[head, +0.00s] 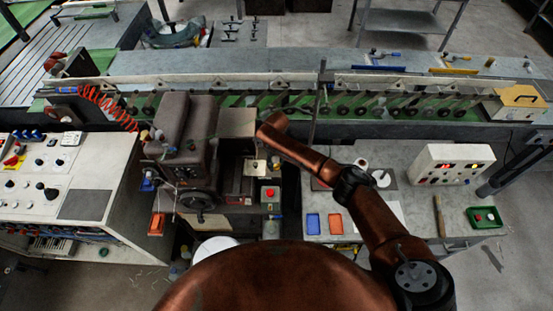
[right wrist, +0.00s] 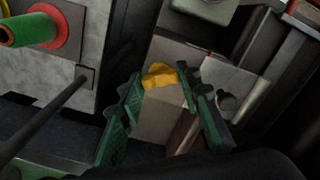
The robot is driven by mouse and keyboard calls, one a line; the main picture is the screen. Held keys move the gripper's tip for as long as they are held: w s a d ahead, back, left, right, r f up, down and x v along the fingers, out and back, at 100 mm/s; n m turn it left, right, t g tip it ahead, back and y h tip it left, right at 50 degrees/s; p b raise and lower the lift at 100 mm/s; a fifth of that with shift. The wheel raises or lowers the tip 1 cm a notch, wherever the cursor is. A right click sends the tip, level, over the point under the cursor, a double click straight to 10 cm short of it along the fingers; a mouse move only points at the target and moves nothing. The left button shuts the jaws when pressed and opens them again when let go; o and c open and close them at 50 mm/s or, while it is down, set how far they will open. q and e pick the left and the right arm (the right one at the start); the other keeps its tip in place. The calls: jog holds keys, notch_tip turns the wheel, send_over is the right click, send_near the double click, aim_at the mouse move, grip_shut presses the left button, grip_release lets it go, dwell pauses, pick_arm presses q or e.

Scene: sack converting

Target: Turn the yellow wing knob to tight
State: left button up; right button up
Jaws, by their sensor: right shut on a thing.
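The yellow wing knob (right wrist: 161,75) shows in the right wrist view, above the middle, against a pale metal block. My right gripper (right wrist: 159,80) has green fingers, with their tips on either side of the knob, shut on it. The knob's marking for tight or loose cannot be read. In the head view, my copper right arm reaches up to the grey-brown machine (head: 187,140), and the knob cannot be made out there. My left gripper is in neither view.
A red button box (head: 270,194) is on the machine, close to my right arm. The side table holds blue (head: 313,224) and orange (head: 336,224) trays and a control box (head: 450,165). A long conveyor (head: 400,106) runs behind. The wrist view shows a green cylinder (right wrist: 28,30) at upper left.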

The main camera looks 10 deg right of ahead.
aim_at(277, 164)
jog(key=m+p, duration=0.2)
jog(key=m, duration=0.1)
jog(key=shift+r+m+p, duration=0.2)
jog(key=shift+m+p, duration=0.1)
jog(key=shift+p, duration=0.1)
jog(key=shift+m+p, duration=0.95)
jog(key=shift+m, duration=0.55)
jog(key=shift+w, duration=0.1)
jog(key=o, duration=1.2)
jog(key=shift+f, duration=0.15)
jog(key=shift+c, duration=0.2)
notch_tip(277, 164, up, 12)
jog(key=shift+d, duration=0.1)
